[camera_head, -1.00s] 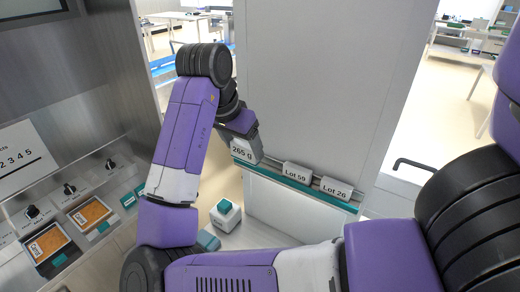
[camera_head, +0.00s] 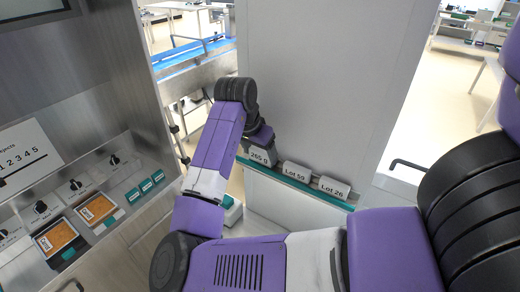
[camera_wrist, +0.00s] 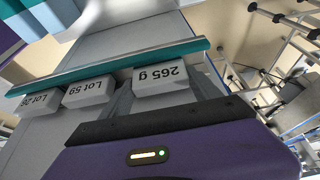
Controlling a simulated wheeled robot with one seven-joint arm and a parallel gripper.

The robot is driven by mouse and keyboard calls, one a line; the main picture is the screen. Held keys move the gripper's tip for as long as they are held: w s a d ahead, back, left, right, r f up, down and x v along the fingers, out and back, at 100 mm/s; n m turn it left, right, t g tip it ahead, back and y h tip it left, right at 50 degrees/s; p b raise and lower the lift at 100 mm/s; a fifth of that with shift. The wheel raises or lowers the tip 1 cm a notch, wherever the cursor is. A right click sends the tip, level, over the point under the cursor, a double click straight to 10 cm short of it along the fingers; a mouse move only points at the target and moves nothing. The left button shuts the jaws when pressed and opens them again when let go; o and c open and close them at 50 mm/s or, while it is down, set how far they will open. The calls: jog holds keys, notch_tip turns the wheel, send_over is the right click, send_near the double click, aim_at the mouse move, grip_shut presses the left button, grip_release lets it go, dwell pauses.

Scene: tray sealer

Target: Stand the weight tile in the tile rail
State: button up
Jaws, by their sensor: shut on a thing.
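The weight tile (camera_head: 260,157), a pale block marked "265 g", is between the fingers of my gripper (camera_head: 262,146), which is shut on it. The tile rail (camera_head: 308,186) is a teal-edged ledge along the pale panel. The tile is upright at the rail's left end, left of the Lot 59 tile with a gap between. In the wrist view the tile (camera_wrist: 161,80) shows upside down, close against the teal rail (camera_wrist: 120,68), roughly in line with the lot tiles. I cannot tell whether its bottom edge is seated in the rail.
The Lot 59 tile (camera_head: 296,170) and Lot 26 tile (camera_head: 335,186) stand in the rail to the right. A control panel with knobs and orange-filled trays (camera_head: 97,209) is at left. A white box (camera_head: 232,212) is partly hidden behind my arm.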

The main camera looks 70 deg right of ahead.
jog(key=shift+f, duration=0.2)
jog(key=o, duration=1.3)
jog(key=shift+o, duration=0.2)
jog(key=b+v, duration=0.2)
jog(key=v, duration=1)
jog(key=shift+r, duration=0.15)
